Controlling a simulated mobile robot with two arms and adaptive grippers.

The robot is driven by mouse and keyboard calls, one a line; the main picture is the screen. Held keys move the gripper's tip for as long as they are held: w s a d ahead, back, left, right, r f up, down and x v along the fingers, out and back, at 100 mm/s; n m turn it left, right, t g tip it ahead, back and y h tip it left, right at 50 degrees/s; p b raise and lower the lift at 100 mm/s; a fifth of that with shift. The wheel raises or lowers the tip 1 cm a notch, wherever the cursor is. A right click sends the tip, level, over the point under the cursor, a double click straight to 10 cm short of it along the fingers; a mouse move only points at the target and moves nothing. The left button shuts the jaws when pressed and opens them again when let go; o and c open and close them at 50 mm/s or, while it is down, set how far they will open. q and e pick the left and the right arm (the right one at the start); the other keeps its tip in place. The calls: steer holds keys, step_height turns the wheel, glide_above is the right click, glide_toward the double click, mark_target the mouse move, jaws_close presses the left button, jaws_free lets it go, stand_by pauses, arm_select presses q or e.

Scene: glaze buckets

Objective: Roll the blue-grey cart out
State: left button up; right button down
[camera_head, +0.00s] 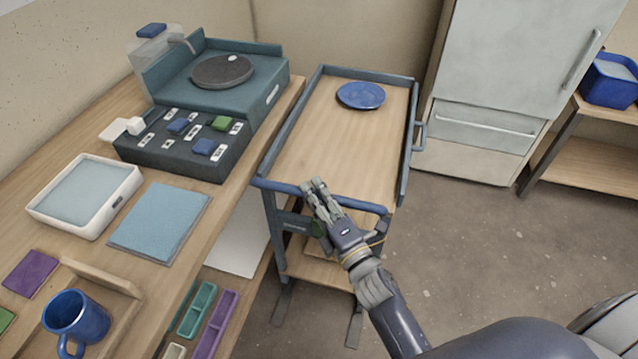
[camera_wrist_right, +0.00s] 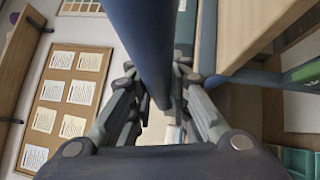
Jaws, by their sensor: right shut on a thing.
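The blue-grey cart (camera_head: 263,171) stands between the workbench and the fridge, with a wooden top shelf and a lower shelf. A blue plate (camera_head: 361,95) lies at the far end of its top. My right gripper (camera_head: 318,192) is at the cart's near end, shut on its blue push handle (camera_head: 360,204). In the right wrist view the handle bar (camera_wrist_right: 143,45) runs between the fingers (camera_wrist_right: 155,110). The finger contact is partly hidden by the bar. My left gripper is not in view.
The workbench (camera_head: 150,262) runs close along the cart's left side, carrying a pottery wheel (camera_head: 222,72), a white tray (camera_head: 85,195) and a blue mug (camera_head: 77,318). The fridge (camera_head: 500,75) stands behind right. Open floor (camera_head: 480,250) lies to the right and in front.

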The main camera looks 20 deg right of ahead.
steer(key=shift+s+a+f, duration=0.1)
steer(key=shift+s+a, duration=0.3)
steer(key=shift+s, duration=0.2)
steer(key=shift+s+a, duration=0.4)
steer(key=shift+s, duration=0.2)
steer(key=c, duration=1.5)
jaws_free()
steer(key=v, duration=1.2)
